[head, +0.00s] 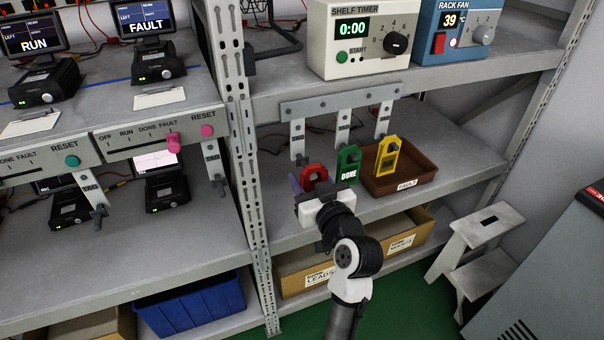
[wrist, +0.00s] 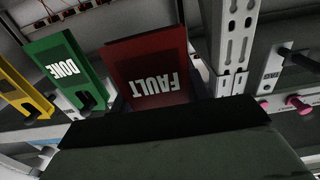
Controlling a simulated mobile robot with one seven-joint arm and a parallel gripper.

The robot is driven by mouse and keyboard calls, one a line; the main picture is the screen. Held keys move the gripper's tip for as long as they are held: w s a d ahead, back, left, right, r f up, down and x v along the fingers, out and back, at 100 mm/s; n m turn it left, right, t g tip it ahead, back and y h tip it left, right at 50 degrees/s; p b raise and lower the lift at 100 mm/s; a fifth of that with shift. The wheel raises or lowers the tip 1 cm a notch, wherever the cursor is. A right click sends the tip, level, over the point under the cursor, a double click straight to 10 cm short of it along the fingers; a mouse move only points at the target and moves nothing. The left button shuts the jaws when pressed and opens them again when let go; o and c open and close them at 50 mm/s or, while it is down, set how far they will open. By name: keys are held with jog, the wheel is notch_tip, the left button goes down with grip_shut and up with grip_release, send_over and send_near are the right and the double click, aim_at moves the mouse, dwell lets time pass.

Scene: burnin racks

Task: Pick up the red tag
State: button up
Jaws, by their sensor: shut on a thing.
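The red tag (head: 314,174) is in the head view at the left end of a row of tags, partly hidden by my gripper. In the wrist view the red tag (wrist: 150,72) is marked FAULT and stands right in front of my gripper. My gripper (head: 315,193) is shut on the red tag. Its fingertips are hidden in the wrist view by its own dark body. The frames do not clearly show whether the tag touches its hook.
A green DONE tag (head: 348,164) is close on the right, then a yellow tag (head: 387,156) by a brown FAULT tray (head: 425,171). Metal hooks (head: 343,125) hang from a rail above. A shelf upright (head: 247,165) stands close on the left.

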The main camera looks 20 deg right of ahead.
jog(key=s+r+p, duration=0.1)
jog(key=s+p, duration=0.3)
jog(key=s, duration=0.9)
jog(key=shift+s+d, duration=0.2)
jog(key=shift+r, duration=0.1)
jog(key=s+p, duration=0.3)
jog(key=s, duration=0.4)
jog(key=shift+s+d, duration=0.15)
jog(key=shift+s, duration=0.1)
dwell(0.4)
jog(key=shift+w, duration=0.1)
dwell(0.9)
